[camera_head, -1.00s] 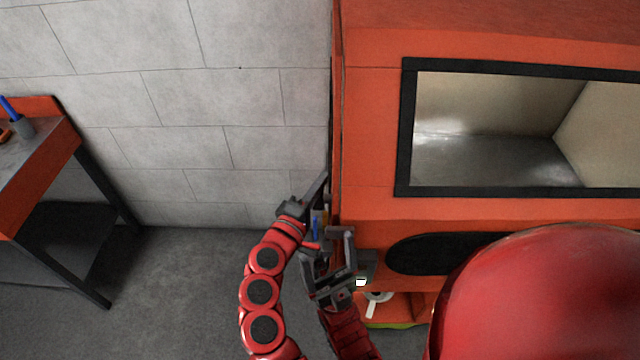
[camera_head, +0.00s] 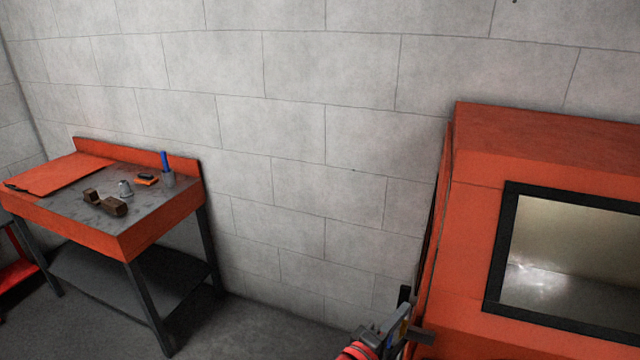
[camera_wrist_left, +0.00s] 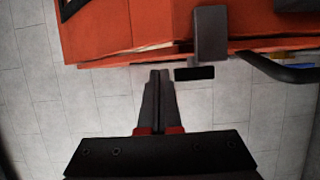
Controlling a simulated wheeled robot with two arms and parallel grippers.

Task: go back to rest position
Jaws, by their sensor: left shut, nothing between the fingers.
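My left gripper (camera_head: 402,312) is at the bottom edge of the head view, beside the left side of the orange machine (camera_head: 475,230). Only its front end and a bit of the red wrist show there. In the left wrist view its two dark fingers (camera_wrist_left: 158,76) lie together, shut with nothing between them. Their tips point toward the lower edge of the orange machine (camera_wrist_left: 130,28) and look clear of it. My right gripper is not recognisable in these views.
An orange workbench (camera_head: 160,225) with small items on its top stands against the grey block wall (camera_head: 290,130) at left. Floor (camera_head: 245,325) shows between bench and machine. In the wrist view, a grey block (camera_wrist_left: 210,35) and a black bar (camera_wrist_left: 280,68) are close to the fingers.

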